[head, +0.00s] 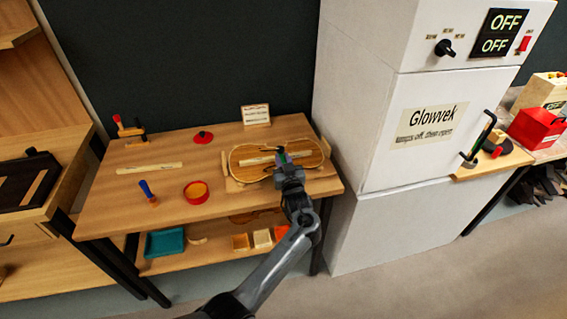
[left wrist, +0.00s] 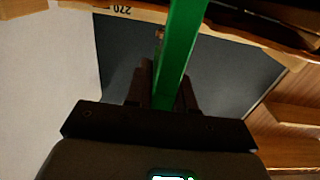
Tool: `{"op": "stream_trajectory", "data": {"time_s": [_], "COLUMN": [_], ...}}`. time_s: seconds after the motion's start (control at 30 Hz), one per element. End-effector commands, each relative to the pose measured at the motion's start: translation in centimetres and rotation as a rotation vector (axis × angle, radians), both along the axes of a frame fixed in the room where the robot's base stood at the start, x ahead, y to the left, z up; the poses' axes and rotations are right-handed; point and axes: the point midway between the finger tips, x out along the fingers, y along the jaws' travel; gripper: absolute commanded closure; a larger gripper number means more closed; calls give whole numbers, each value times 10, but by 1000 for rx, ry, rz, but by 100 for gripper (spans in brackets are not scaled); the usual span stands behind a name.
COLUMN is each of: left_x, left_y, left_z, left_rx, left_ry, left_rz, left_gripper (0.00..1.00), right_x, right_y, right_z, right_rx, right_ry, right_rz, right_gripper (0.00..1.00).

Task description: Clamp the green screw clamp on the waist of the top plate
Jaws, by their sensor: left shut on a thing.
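The green screw clamp (head: 281,158) is small and partly hidden by my gripper in the head view. Its green bar (left wrist: 182,45) runs up between my fingers in the left wrist view. My left gripper (head: 285,168) is shut on the clamp, and it also shows in the left wrist view (left wrist: 172,92). The violin-shaped top plate (head: 244,163) lies on the bench, and the clamp is at its waist. I cannot tell whether the clamp's jaws touch the plate. My right gripper is not in view.
The wooden bench (head: 165,198) also holds a red round dish (head: 196,194), a blue-handled tool (head: 148,191), a wooden strip (head: 150,168) and a small sign (head: 255,115). A large white cabinet (head: 395,120) stands close at the bench's right. The bench's front left is mostly clear.

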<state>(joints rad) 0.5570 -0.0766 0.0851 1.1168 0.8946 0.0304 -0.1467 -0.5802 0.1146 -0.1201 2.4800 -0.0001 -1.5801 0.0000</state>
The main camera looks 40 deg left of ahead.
Motion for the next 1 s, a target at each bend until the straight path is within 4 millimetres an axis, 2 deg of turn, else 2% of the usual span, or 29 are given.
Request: {"op": "stream_trajectory", "data": {"time_s": [0.3, 0.33, 0.5, 0.53, 1.0], "left_x": [5, 6, 5, 5, 4], "left_y": [7, 7, 7, 7, 5], "left_z": [1, 1, 1, 1, 0], "left_rx": [2, 2, 2, 2, 0], "left_ry": [-3, -3, -1, -1, 1], "left_rz": [0, 0, 0, 0, 0], "left_gripper": [100, 75, 49, 47, 47], "right_x": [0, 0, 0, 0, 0], "right_y": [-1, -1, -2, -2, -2], "right_z": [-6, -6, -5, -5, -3], "right_rx": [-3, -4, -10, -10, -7], "right_ry": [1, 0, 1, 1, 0], "right_rz": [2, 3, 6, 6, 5], "right_gripper": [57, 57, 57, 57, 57]}}
